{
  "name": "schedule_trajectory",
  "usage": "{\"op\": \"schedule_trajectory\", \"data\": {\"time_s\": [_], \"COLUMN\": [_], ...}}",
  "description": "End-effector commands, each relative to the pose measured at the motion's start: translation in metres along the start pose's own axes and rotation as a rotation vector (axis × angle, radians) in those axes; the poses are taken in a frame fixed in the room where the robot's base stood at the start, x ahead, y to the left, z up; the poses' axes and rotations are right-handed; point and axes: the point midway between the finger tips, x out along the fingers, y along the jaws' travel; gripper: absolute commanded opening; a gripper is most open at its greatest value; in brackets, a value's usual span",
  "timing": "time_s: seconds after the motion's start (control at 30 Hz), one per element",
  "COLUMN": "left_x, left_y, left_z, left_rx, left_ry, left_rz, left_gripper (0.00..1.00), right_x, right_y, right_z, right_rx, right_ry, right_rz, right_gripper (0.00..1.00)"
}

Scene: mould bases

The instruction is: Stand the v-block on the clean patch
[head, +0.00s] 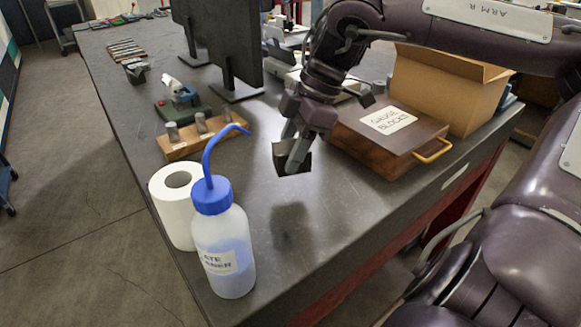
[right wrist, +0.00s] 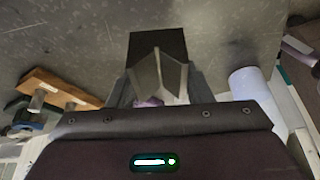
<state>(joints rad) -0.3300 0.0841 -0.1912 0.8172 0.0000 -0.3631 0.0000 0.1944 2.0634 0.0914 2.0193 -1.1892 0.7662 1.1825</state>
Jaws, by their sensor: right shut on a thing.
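The v-block (head: 281,156) is a small dark grey block, held by my right gripper (head: 300,146) above the grey surface plate table (head: 340,215). A dark smudge, perhaps its shadow, lies on the table below, apart from it. In the right wrist view the v-block (right wrist: 158,46) sits between the two fingers of my right gripper (right wrist: 160,88), its pale V groove towards the camera. The fingers are shut on its sides. I cannot make out the clean patch's edges for certain. My left gripper is not in view.
A wash bottle (head: 225,250) and a paper roll (head: 174,205) stand at the front left. A wooden holder with pins (head: 205,138) is behind them. A gauge block box (head: 385,140) and open carton (head: 450,92) stand at the right. The front middle of the table is clear.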

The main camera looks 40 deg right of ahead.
Motion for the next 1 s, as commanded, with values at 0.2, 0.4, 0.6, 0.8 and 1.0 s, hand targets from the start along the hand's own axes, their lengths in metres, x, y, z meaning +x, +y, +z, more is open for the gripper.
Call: {"op": "schedule_trajectory", "data": {"time_s": [0.2,0.4,0.6,0.8,1.0], "left_x": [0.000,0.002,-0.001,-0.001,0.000], "left_y": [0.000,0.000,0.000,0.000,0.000], "left_z": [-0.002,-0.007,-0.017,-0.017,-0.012], "left_rx": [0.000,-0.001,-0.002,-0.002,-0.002], "left_ry": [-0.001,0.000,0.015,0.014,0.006], "left_rz": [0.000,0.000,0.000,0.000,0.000], "left_gripper": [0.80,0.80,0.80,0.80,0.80], "right_x": [0.011,0.036,0.045,0.047,0.046], "right_y": [0.000,0.000,0.001,0.000,0.000], "right_z": [0.004,0.014,0.018,0.019,0.019], "right_rx": [-0.002,-0.002,-0.002,0.000,0.000], "right_ry": [0.003,0.003,0.002,0.000,0.000], "right_rz": [0.002,0.001,0.004,0.000,0.000], "right_gripper": [0.00,0.00,0.00,0.48,0.67]}}
